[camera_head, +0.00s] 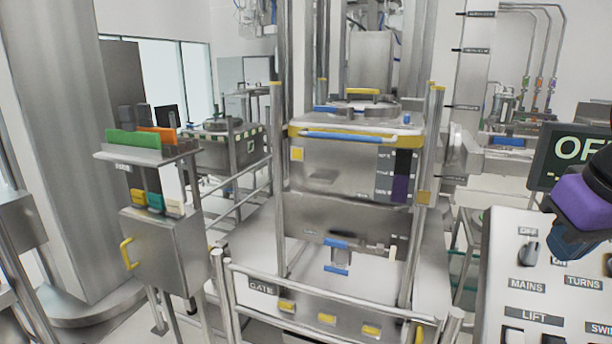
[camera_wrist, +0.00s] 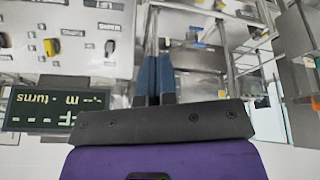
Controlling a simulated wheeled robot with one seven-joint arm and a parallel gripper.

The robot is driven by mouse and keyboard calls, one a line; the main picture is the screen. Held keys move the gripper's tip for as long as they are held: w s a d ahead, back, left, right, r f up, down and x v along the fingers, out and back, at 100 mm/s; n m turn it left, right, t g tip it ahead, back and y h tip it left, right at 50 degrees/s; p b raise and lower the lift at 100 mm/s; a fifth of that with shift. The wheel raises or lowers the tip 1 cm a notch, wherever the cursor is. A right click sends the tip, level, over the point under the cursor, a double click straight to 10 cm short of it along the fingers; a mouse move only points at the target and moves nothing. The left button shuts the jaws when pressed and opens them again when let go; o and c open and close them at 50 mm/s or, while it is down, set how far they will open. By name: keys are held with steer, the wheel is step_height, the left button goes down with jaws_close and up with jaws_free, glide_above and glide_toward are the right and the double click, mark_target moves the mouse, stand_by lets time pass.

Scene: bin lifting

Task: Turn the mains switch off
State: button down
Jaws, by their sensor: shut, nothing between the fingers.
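The mains switch (camera_head: 530,252) is a small dark lever on the white control panel (camera_head: 505,275), above the MAINS label. In the wrist view, where the panel is upside down, a dark knob in the mains place (camera_wrist: 110,47) shows at upper left. I cannot tell its position for sure. My gripper (camera_head: 562,243), purple with dark blue fingers, is to the right of the switch in the head view and apart from it in the wrist view. Its fingers (camera_wrist: 155,68) are together, with nothing between them.
A dark display (camera_head: 570,155) with large green letters, partly cut off, stands behind the panel. A yellow knob (camera_wrist: 50,47) sits beside the mains knob. A steel lifting frame (camera_head: 432,150) with a lidded bin (camera_head: 340,165) stands left of the panel, behind a gate.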

steer(key=shift+s+a+r+t+y, duration=0.15)
steer(key=shift+s+a+t, duration=0.1)
steer(key=shift+s, duration=0.2)
steer(key=shift+s+a+r+t+y, duration=0.15)
steer(key=shift+s+a, duration=0.1)
steer(key=shift+s, duration=0.15)
steer(key=c, duration=0.9)
jaws_free()
steer(key=shift+s+a, duration=0.15)
steer(key=m, duration=0.6)
glide_toward(535, 252)
steer(key=x, duration=0.9)
steer(key=shift+f, duration=0.35)
steer(key=c, duration=0.9)
